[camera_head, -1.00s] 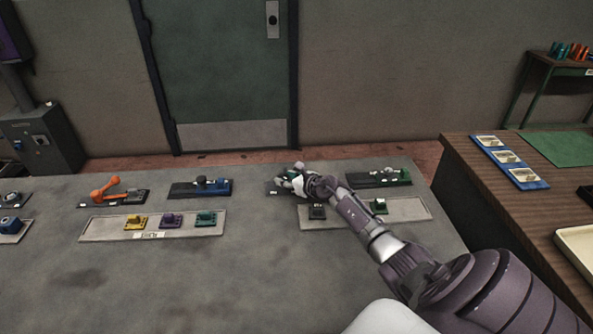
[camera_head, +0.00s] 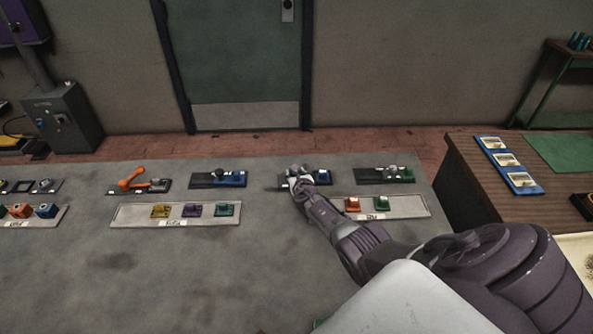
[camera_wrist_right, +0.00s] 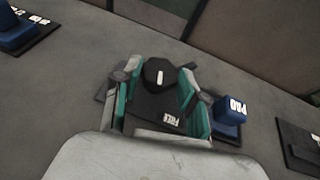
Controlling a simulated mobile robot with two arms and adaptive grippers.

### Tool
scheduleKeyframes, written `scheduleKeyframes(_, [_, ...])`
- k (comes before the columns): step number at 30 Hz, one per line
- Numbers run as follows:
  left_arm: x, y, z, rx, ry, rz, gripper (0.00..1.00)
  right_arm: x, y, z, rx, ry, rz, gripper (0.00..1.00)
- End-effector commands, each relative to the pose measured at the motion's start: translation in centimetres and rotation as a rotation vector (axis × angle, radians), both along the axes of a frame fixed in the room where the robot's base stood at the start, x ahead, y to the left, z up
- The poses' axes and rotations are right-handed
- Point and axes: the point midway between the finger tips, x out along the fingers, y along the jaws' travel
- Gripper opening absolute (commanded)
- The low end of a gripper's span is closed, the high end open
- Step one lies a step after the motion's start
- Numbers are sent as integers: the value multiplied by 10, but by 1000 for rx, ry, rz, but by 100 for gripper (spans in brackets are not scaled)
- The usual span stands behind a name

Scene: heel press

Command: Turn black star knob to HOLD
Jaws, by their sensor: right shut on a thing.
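The black star knob (camera_wrist_right: 160,72) shows in the right wrist view with a white pointer mark on top. It sits on a dark base plate with a white label (camera_wrist_right: 172,119) whose word I cannot read surely. My right gripper (camera_wrist_right: 159,84) has its teal-padded fingers on both sides of the knob and is shut on it. In the head view my right gripper (camera_head: 298,174) is over the same station and hides the knob. My left gripper is not in view.
A blue block (camera_wrist_right: 230,112) stands close beside the right finger. Other stations, with an orange handle (camera_head: 132,178) and a blue block (camera_head: 235,179), lie to the left. A pale tray (camera_head: 405,208) with coloured blocks is in front. Bare grey table (camera_head: 200,280) lies nearer.

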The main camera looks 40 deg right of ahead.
Motion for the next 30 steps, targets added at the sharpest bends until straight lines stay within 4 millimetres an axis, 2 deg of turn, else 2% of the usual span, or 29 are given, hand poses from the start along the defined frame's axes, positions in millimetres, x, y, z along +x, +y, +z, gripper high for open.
scheduleKeyframes(5, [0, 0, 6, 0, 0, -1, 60, 3, 4, 1, 3, 1, -122, 0])
scheduleKeyframes(11, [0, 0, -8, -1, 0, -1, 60, 5, 7, -4, 3, 0, -311, 0])
scheduleKeyframes(17, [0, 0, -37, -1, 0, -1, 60, 6, 7, -8, 2, -1, -501, 0])
scheduleKeyframes(30, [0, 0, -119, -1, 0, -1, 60, 8, 7, -9, 2, -1, -833, 0])
